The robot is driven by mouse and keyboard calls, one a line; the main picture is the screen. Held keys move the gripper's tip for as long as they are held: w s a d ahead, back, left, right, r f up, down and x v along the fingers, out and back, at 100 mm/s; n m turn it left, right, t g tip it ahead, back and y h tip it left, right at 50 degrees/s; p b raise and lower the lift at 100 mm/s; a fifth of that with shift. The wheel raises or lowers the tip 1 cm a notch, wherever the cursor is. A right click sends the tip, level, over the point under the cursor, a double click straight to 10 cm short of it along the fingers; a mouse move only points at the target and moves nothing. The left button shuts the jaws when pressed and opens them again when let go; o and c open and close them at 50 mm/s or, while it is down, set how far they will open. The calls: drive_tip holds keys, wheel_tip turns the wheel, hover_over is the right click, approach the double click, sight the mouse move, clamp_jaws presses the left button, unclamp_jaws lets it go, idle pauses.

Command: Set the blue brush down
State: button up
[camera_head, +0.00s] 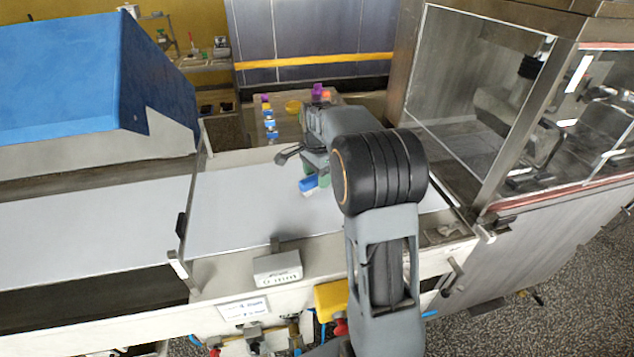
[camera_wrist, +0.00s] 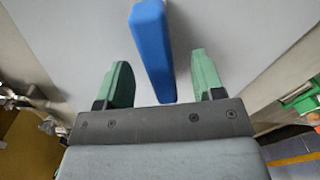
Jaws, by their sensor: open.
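The blue brush (camera_head: 308,184) is at the white belt, just below my gripper (camera_head: 314,176) in the head view. Its blue part faces up, with a pale part under it. In the wrist view the blue brush (camera_wrist: 153,48) runs up from between the green fingertips of my gripper (camera_wrist: 160,82) to the top edge. The fingers stand apart, with a gap on each side of the brush. I cannot tell whether the brush rests fully flat on the belt. My arm hides part of the belt to the right.
The white belt (camera_head: 235,205) is clear to the left of the brush. A glass-sided steel cabinet (camera_head: 485,85) stands on the right, a blue hood (camera_head: 80,75) on the left. Behind the belt, a table holds small coloured items (camera_head: 268,118). A grey control box (camera_head: 278,268) sits at the front edge.

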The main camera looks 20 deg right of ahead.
drive_tip(key=shift+f, duration=1.5)
drive_tip(key=shift+c, duration=0.4)
drive_tip(key=c, duration=1)
drive_tip(key=shift+r, duration=0.1)
drive_tip(key=shift+r, duration=0.1)
